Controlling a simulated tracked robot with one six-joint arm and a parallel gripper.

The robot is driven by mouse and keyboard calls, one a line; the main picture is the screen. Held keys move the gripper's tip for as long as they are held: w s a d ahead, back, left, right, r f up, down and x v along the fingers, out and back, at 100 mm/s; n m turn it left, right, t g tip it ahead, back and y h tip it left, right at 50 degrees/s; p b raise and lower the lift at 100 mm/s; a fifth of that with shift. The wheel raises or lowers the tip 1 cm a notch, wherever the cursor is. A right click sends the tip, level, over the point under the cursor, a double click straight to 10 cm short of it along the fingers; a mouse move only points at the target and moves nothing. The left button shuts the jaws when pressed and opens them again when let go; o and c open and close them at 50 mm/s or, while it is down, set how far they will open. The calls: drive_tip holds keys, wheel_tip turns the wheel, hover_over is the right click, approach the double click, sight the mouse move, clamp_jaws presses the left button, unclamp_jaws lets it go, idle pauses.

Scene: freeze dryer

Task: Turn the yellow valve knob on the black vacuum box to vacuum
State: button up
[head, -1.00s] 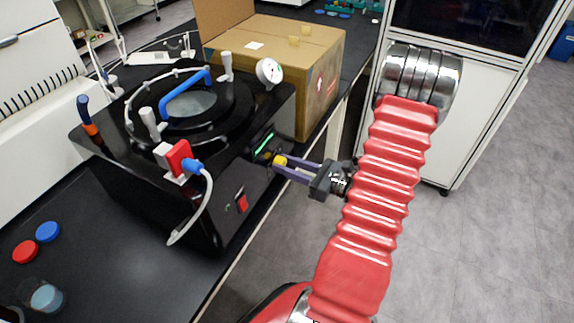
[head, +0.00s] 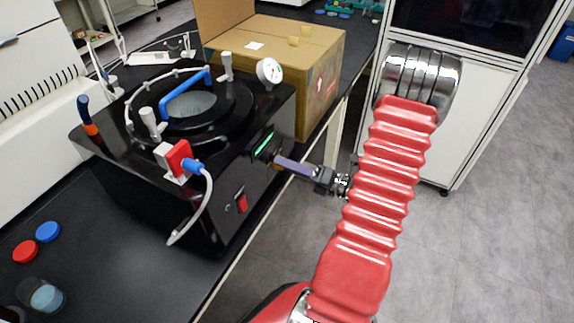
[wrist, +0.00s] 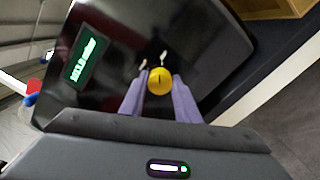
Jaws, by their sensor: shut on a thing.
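The black vacuum box (head: 150,205) stands on the dark bench, with a round lid and a blue handle on top. In the wrist view the yellow valve knob (wrist: 160,81) is on the box's front panel, between the two purple finger pads, with a dark line on its face. My gripper (wrist: 160,95) is shut on it. In the head view my gripper (head: 280,160) reaches the panel from the right and hides the knob. Pale marks show on the panel beyond the knob. The green display (wrist: 84,58) is to the left of it.
A cardboard box (head: 290,60) stands behind the vacuum box. A red switch (head: 242,203) is lower on the front panel. A white hose (head: 205,205) hangs from the red-and-blue fitting. Red and blue caps (head: 47,231) lie at front left. Open floor is at right.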

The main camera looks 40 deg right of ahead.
drive_tip(key=shift+d+f+m, duration=0.1)
drive_tip(key=shift+f+m, duration=0.05)
drive_tip(key=shift+m, duration=1.05)
drive_tip(key=o, duration=1)
drive_tip(key=shift+o, duration=0.2)
drive_tip(key=shift+s, duration=0.15)
drive_tip(key=v, duration=1.3)
drive_tip(key=shift+s, duration=0.25)
